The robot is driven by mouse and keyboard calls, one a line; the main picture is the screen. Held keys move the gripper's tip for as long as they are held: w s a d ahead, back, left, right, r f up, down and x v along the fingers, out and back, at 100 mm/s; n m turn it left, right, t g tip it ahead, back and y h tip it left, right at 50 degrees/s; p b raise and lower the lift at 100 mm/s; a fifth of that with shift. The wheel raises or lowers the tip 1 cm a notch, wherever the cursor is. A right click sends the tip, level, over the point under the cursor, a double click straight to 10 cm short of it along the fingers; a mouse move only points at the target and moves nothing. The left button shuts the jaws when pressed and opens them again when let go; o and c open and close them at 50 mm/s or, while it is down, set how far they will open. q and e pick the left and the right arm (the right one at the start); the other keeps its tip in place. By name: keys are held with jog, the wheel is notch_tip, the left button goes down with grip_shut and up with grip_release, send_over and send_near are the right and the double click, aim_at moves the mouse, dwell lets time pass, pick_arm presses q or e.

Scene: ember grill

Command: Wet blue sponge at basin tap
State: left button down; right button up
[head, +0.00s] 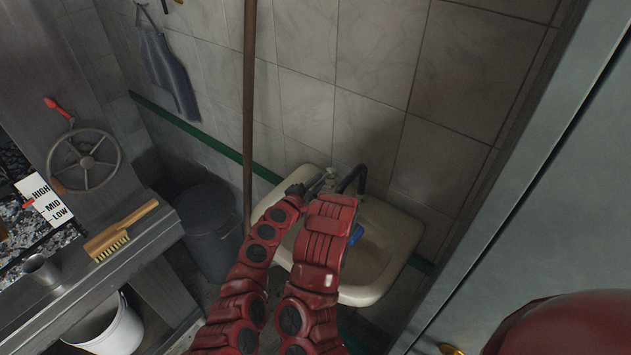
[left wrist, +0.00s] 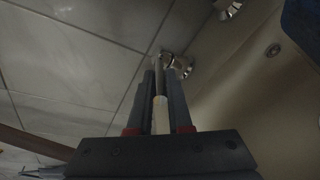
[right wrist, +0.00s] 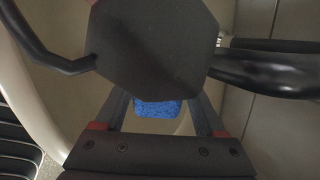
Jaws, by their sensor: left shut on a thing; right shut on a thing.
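The blue sponge (right wrist: 158,108) sits between the fingers of my right gripper (right wrist: 161,100), which is shut on it. In the head view a bit of the sponge (head: 357,233) shows over the bowl of the cream basin (head: 405,243). My left gripper (head: 308,186) is at the tap by the basin's back edge. In the left wrist view its fingers (left wrist: 161,80) are shut around a thin pale tap handle (left wrist: 160,115), with the chrome tap fitting (left wrist: 180,65) just beyond. A black curved spout (head: 354,179) rises beside it. Whether water runs cannot be seen.
A brown pole (head: 249,100) stands left of the basin. A dark bin (head: 207,230), a white bucket (head: 112,328) and a grill bench with a brush (head: 120,232) are at the left. A grey metal door or panel (head: 530,220) closes off the right.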

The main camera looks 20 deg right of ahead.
pick_arm(q)
jog(key=shift+s+d+f, duration=0.1)
jog(key=shift+s+f, duration=0.05)
jog(key=shift+f, duration=0.1)
jog(key=c, duration=0.8)
grip_release()
jog(key=shift+r, duration=0.1)
jog(key=shift+c, duration=0.2)
jog(key=shift+r, duration=0.1)
jog(key=shift+s+a+r, duration=0.15)
jog(key=shift+s+a, duration=0.15)
jog(key=shift+s, duration=0.1)
jog(key=v, duration=1.1)
